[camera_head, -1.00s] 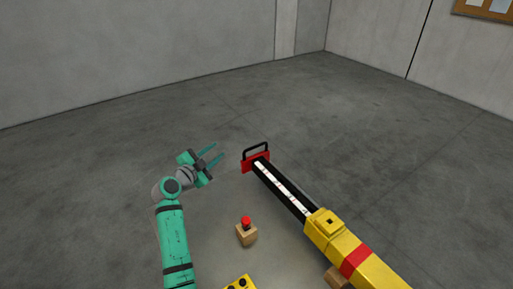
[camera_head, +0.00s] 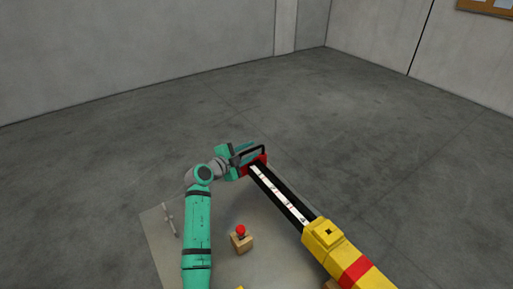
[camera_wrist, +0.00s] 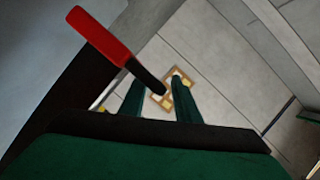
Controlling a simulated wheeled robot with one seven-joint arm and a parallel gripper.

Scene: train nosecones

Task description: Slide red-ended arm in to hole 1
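The red-ended arm is a long black bar with a white marked strip (camera_head: 279,194). It sticks out of a yellow housing (camera_head: 322,236), which has a small dark hole (camera_head: 328,231) on top. Its far end carries a red plate (camera_head: 259,166) and a black handle. My gripper (camera_head: 248,155) is at this handle and overlaps it in the head view. In the wrist view, my two green fingers (camera_wrist: 161,88) stand apart with a gap between them. I cannot identify hole 1.
A wooden block with a red button (camera_head: 240,230) stands on the grey table between my arm and the yellow housing. A small lever (camera_head: 170,220) is on the table's left side. A red band (camera_head: 356,270) crosses the housing. The floor beyond is clear.

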